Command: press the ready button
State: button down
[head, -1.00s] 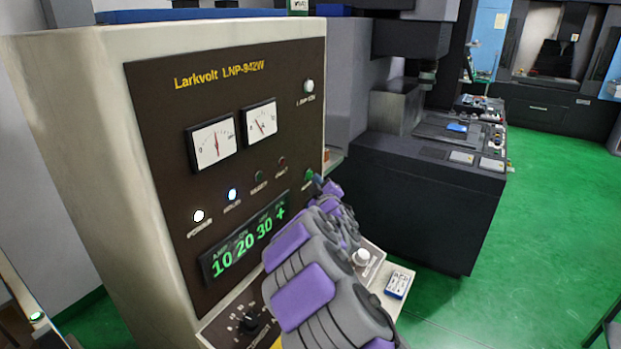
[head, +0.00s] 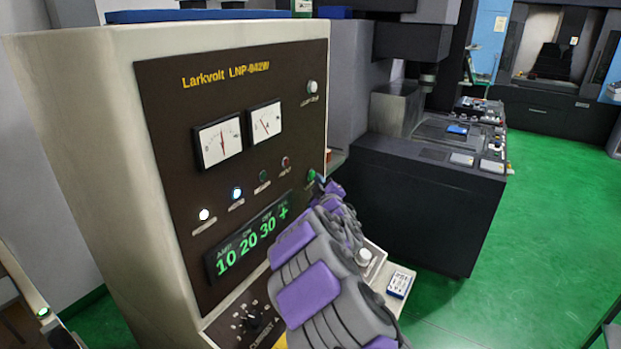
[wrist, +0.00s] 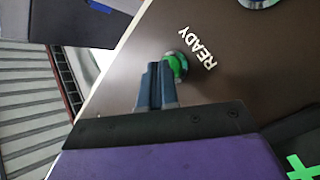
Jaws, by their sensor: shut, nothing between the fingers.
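The ready button is a green round button at the right edge of the brown panel (head: 165,130), in the head view (head: 311,175). In the wrist view the green button (wrist: 177,66) sits in a metal ring beside the word READY. My gripper (wrist: 160,70) is shut and empty, with its dark blue fingertips at the button's left edge, partly covering its ring. Whether they touch it cannot be told. In the head view my gripper (head: 322,184) is small and close to the button, mostly behind my purple and grey arm.
The panel also carries two dials (head: 218,142), several lamps, a green number display (head: 246,244) and a knob (head: 252,322). A white knob (head: 364,257) stands on a ledge beside my arm. A dark machine (head: 430,200) stands behind, with open green floor (head: 550,220) to its right.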

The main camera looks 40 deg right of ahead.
jog(key=shift+w+a+r+b, duration=0.1)
jog(key=shift+w+a+b, duration=0.2)
jog(key=shift+a+b, duration=0.05)
jog(key=shift+d, duration=0.1)
dwell(0.5)
jog(key=shift+d, duration=0.1)
dwell(0.4)
jog(key=shift+s+d+f, duration=0.15)
jog(key=shift+s+d, duration=0.05)
jog(key=shift+d, duration=0.3)
jog(key=shift+s+d+f, duration=0.1)
jog(key=shift+s+d, duration=0.1)
jog(key=shift+d, duration=0.3)
jog(key=shift+a, duration=0.15)
